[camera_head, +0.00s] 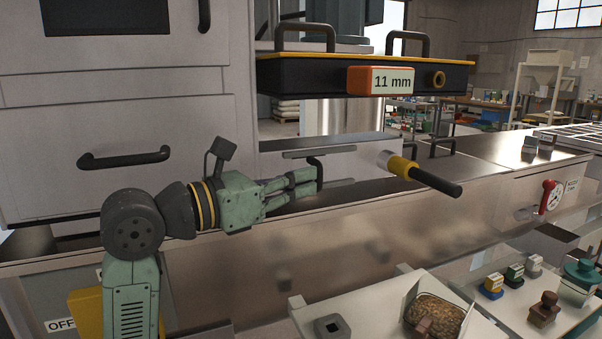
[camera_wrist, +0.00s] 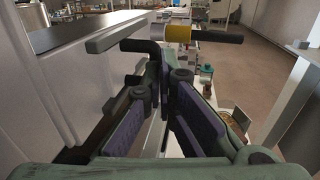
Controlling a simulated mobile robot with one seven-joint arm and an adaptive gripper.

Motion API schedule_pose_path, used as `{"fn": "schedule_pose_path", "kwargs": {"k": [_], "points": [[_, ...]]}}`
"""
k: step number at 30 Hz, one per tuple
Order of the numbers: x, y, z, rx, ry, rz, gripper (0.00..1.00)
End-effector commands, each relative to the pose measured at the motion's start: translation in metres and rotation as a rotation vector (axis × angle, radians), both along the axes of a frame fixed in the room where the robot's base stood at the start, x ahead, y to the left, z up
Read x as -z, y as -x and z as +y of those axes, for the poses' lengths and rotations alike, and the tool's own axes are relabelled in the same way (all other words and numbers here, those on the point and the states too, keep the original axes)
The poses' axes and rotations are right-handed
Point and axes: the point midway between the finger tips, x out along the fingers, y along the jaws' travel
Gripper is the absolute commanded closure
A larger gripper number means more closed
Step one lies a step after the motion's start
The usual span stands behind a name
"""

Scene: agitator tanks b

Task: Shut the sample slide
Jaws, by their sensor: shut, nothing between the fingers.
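A thin grey plate (camera_head: 318,152) with a black bent handle (camera_head: 319,176) juts out beside the steel housing in the middle of the head view; I take it to be the sample slide. In the wrist view the plate (camera_wrist: 115,32) and the black handle (camera_wrist: 145,47) lie just beyond my fingers. My gripper (camera_head: 312,182) is shut and empty, with its fingertips at the handle. In the wrist view my gripper (camera_wrist: 167,78) reaches towards the handle; whether it touches is unclear. How far the slide stands out cannot be told.
A yellow-collared black lever (camera_head: 425,179) sticks out just right of my gripper. A black beam labelled 11 mm (camera_head: 370,78) hangs above. A grey cabinet (camera_head: 120,120) stands left. A white tray (camera_head: 390,310) with several small items lies below in front.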

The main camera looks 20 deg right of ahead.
Motion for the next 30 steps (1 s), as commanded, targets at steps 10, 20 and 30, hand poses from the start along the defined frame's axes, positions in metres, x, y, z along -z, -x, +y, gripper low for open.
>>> {"fn": "schedule_pose_path", "kwargs": {"k": [10,20,30], "points": [[0.0,-0.001,-0.003,-0.001,0.0,-0.001,1.0],[0.002,-0.002,-0.048,0.001,-0.005,-0.002,1.0],[0.0,-0.003,-0.055,-0.001,-0.001,0.0,1.0]]}}
